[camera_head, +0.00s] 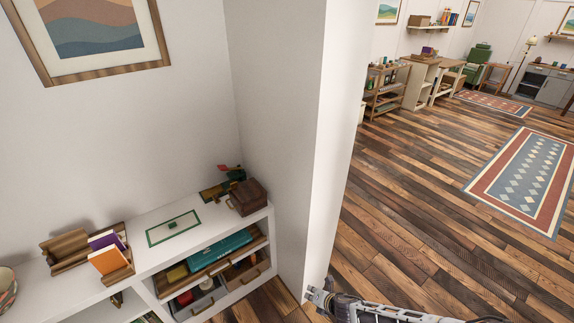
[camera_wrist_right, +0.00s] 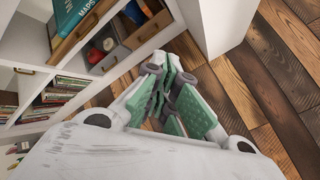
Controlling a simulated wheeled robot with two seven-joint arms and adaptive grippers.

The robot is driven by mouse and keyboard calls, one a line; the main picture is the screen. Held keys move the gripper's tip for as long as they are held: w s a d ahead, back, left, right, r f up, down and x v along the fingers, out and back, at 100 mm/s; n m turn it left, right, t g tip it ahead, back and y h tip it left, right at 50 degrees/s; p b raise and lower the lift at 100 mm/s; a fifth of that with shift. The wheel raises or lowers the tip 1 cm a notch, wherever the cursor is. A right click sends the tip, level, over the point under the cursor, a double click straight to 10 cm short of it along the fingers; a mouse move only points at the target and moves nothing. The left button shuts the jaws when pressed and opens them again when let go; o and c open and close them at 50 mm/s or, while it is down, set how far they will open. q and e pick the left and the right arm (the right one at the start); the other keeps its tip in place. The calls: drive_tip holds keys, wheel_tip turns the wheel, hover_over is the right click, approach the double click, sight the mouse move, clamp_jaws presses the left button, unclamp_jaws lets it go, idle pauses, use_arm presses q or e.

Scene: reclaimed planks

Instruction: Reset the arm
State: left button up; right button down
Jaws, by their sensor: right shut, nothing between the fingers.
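My right arm comes in from the bottom right in the head view. Its gripper (camera_head: 317,296) is in front of the foot of the white wall end, above the plank floor. In the right wrist view the green-padded fingers (camera_wrist_right: 168,92) are shut and hold nothing. They are apart from the shelf unit. My left gripper is not in view.
A white shelf unit (camera_head: 150,258) holds an open drawer with a teal box (camera_head: 219,251), a brown wooden box (camera_head: 247,196) and a book rack (camera_head: 70,243). A white wall end (camera_head: 315,150) stands beside it. The plank floor (camera_head: 400,210) is open to the right.

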drive_tip(key=w+d+r+m+t+h, duration=0.1)
drive_tip(key=w+d+m+t+h, duration=0.15)
drive_tip(key=w+d+m, duration=1.2)
drive_tip(key=s+d+f+m+g+h+b, duration=0.1)
drive_tip(key=s+d+f+m+h+b, duration=0.3)
drive_tip(key=d+f+m, duration=0.45)
drive_tip(key=s+d+f+m+g+b, duration=0.2)
drive_tip(key=s+f+m, duration=0.1)
drive_tip(key=s+f, duration=0.75)
drive_tip(key=s+d+f+m+g+b, duration=0.1)
drive_tip(key=s+d+f+m+g, duration=0.15)
drive_tip(key=s+f, duration=0.85)
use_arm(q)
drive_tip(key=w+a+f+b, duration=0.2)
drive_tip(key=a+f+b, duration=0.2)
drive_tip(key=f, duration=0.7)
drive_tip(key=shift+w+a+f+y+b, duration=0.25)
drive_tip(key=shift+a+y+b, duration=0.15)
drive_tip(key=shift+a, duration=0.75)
use_arm(e)
drive_tip(key=s+a+f+m+g, duration=0.1)
drive_tip(key=s+f, duration=0.3)
drive_tip(key=s, duration=1.1)
drive_tip(key=s+a+f+g, duration=0.1)
drive_tip(key=s+a+f, duration=0.2)
drive_tip(key=s, duration=1.2)
drive_tip(key=shift+s+a+f+m+g, duration=0.15)
drive_tip(key=shift+s+f+m+g, duration=0.1)
drive_tip(key=shift+f+m+g, duration=0.25)
